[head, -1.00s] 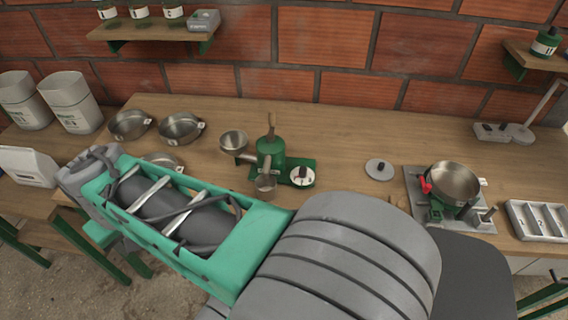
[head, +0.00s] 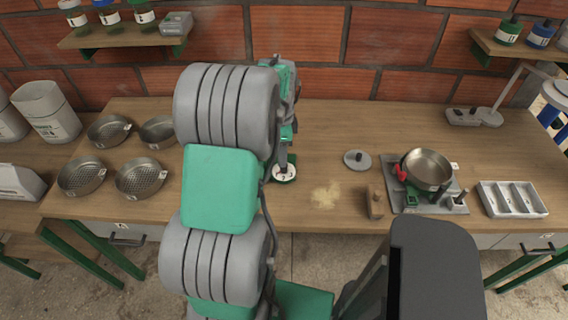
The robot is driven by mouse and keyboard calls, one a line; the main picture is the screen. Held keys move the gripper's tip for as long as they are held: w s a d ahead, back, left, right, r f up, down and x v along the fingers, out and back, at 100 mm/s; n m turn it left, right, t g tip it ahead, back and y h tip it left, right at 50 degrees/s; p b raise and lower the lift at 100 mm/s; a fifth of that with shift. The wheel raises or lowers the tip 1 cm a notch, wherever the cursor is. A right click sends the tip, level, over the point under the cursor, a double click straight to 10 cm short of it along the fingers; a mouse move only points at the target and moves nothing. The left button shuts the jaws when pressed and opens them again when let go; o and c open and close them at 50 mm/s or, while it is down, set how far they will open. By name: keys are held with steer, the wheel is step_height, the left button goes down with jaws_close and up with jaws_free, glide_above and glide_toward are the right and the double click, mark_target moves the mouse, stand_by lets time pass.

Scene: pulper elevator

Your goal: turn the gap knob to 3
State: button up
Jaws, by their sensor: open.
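The gap knob's white dial (head: 284,174) shows on the table just right of my arm, its front part clear and its back part covered. A dark mark is on it, too small to read. My gripper (head: 284,157) is over the dial, pointing down at its middle. The fingers are small and partly hidden, and I cannot tell whether they touch the knob. No held object shows. The green grinder that the dial belongs to is hidden behind my arm.
Several metal sieve pans (head: 82,176) stand at the left. A round grey lid (head: 357,160), a wooden block (head: 376,203) and a pot on a burner plate (head: 428,170) stand right of the dial. Pale powder (head: 325,195) lies between.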

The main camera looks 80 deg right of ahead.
steer(key=shift+s+d+r+m, duration=0.15)
steer(key=shift+s+d+m, duration=0.1)
steer(key=shift+d+m, duration=0.5)
steer(key=shift+f+m, duration=0.2)
steer(key=shift+m, duration=0.05)
step_height(320, 180, down, 7)
steer(key=shift+f+p, duration=0.15)
steer(key=shift+p, duration=0.55)
steer(key=shift+c, duration=0.2)
jaws_close()
